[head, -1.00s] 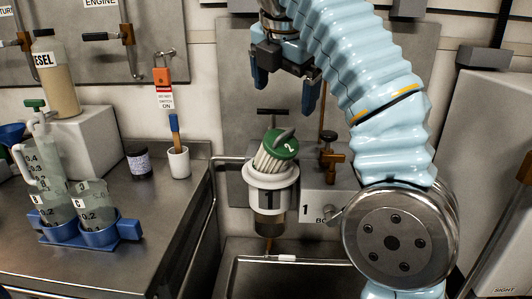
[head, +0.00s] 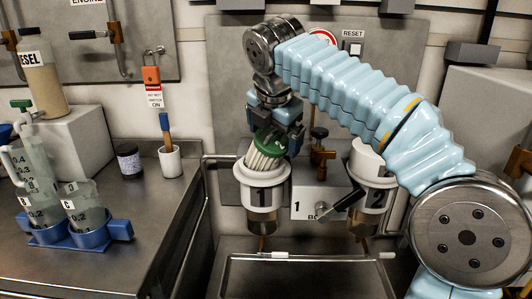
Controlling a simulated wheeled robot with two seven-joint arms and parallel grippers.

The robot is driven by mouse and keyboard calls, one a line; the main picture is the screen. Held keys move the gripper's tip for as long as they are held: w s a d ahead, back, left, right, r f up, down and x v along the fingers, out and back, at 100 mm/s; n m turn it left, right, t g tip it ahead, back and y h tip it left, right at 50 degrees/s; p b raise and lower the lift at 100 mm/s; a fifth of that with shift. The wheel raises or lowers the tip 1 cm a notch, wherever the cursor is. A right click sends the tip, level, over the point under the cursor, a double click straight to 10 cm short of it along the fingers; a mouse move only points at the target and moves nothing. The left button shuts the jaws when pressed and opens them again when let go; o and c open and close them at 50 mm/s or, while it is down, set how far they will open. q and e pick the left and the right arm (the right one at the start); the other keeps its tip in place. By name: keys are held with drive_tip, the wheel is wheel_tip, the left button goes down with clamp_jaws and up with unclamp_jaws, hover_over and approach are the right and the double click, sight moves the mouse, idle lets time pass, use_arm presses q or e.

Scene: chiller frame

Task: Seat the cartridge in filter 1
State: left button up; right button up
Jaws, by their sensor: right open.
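The cartridge (head: 262,158), with white pleats and a green cap, sits tilted in the mouth of filter 1 (head: 261,195). Filter 1 is a white housing marked 1 with a clear bowl below. My right gripper (head: 277,127) is open, its dark blue fingers down around or just in front of the green cap. The fingers hide part of the cap, and I cannot tell whether they touch it. My left gripper is not in view.
Filter 2 (head: 370,188) stands to the right, with a valve handle (head: 343,202) between the filters. A metal tray (head: 305,277) lies below. On the left bench are a blue rack (head: 88,238) with measuring jugs, a white cup (head: 170,161) holding a brush and a dark jar (head: 129,161).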

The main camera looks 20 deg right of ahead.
sight(274, 138)
drive_tip(key=shift+f, duration=0.1)
drive_tip(key=shift+c, duration=0.3)
drive_tip(key=c, duration=0.9)
drive_tip(key=shift+w, duration=0.1)
wheel_tip(274, 138, up, 9)
drive_tip(key=shift+w+r, duration=0.1)
drive_tip(key=shift+r, duration=0.4)
